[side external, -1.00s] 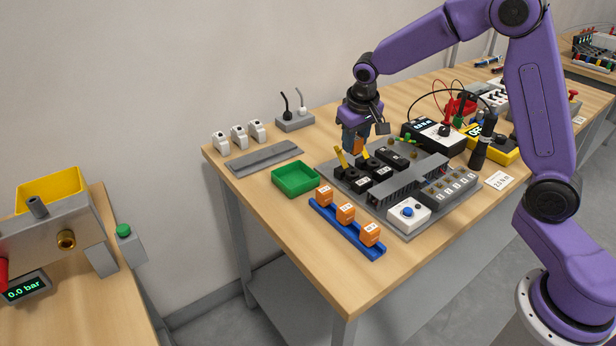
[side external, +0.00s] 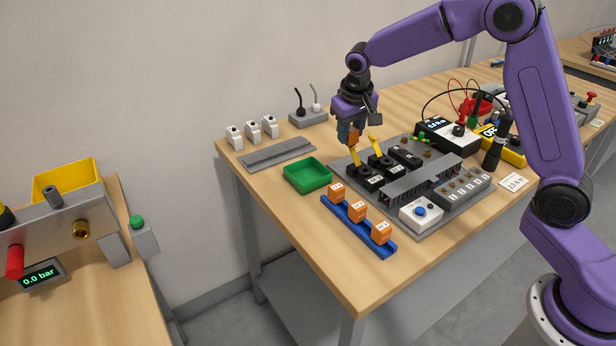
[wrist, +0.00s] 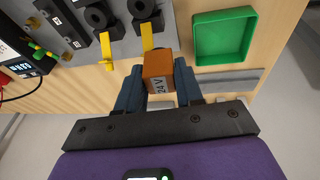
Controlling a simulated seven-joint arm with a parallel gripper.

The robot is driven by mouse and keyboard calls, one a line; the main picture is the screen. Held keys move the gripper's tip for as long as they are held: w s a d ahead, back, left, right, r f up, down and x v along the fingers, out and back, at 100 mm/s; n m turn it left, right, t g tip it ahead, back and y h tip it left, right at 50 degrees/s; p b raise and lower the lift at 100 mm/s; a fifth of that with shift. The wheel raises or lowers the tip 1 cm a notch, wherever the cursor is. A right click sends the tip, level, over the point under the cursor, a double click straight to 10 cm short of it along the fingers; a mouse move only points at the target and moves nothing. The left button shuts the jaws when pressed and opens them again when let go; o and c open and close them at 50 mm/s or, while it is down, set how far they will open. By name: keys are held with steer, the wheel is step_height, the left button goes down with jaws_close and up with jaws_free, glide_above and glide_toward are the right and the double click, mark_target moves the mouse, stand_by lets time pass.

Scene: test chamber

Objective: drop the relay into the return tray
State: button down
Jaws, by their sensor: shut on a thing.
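An orange relay (wrist: 158,66) marked 24 V is held between the two fingers of my gripper (wrist: 160,80) in the wrist view. In the side view my gripper (side external: 354,140) points down over the left end of the grey panel, above and close to a yellow lever; most of the relay is hidden by the fingers there. The return tray appears to be the green square tray (side external: 307,176), empty, on the bench left of the panel. In the wrist view the tray (wrist: 223,38) lies to the upper right of the relay, apart from it.
Two black sockets with yellow levers (wrist: 106,52) stand on the panel near the relay. A blue rail (side external: 360,230) with orange relays lies in front of the tray. A grey bar (side external: 278,154) and several white blocks (side external: 253,131) are behind it.

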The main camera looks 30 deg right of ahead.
steer(key=w+a+r, duration=0.2)
steer(key=w+a, duration=0.4)
steer(key=a, duration=0.1)
step_height(320, 180, down, 6)
steer(key=shift+s, duration=0.2)
stand_by(0.3)
steer(key=c, duration=0.6)
jaws_free()
steer(key=shift+c, duration=0.2)
steer(key=shift+r, duration=0.1)
steer(key=v, duration=1.7)
steer(key=shift+s, duration=0.2)
